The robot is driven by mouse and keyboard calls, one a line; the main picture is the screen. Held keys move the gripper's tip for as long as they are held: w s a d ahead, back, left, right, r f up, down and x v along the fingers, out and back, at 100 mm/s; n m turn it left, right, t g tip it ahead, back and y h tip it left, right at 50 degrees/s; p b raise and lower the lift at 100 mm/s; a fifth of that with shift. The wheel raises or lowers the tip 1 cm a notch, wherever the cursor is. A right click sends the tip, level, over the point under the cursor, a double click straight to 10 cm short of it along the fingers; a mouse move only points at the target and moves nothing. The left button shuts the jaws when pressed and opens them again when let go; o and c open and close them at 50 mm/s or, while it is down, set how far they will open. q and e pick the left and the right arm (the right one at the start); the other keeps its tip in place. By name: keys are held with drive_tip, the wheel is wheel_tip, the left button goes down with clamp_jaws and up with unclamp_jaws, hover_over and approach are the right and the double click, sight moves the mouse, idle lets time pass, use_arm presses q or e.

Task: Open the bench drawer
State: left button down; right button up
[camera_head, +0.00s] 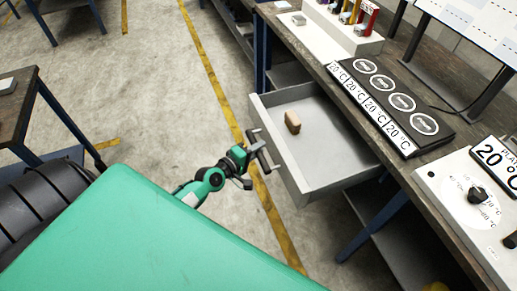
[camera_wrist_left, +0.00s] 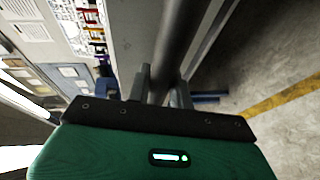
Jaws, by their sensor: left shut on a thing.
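The grey bench drawer (camera_head: 335,150) stands well out from under the bench, its inside showing. A small brown block (camera_head: 292,122) lies in it. My left gripper (camera_head: 260,150) is at the outer side of the drawer's front panel, shut on the drawer handle. In the left wrist view the dark handle bar (camera_wrist_left: 178,42) runs between the two fingers of my left gripper (camera_wrist_left: 165,88). My right gripper is not in view.
The bench top (camera_head: 400,90) holds a black plate with several round spots (camera_head: 390,100) and a white dial unit (camera_head: 470,200). A wooden table (camera_head: 15,105) stands at the left. The floor beside the drawer is clear.

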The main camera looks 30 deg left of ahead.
use_arm(q)
drive_tip(key=c, duration=1.3)
unclamp_jaws()
drive_tip(key=shift+o, duration=0.2)
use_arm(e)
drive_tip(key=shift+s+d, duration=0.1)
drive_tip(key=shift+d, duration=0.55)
use_arm(q)
drive_tip(key=shift+s, duration=0.1)
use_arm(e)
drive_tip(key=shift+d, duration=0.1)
use_arm(q)
drive_tip(key=b+v, duration=0.3)
drive_tip(key=v, duration=1)
drive_tip(key=shift+s, duration=0.3)
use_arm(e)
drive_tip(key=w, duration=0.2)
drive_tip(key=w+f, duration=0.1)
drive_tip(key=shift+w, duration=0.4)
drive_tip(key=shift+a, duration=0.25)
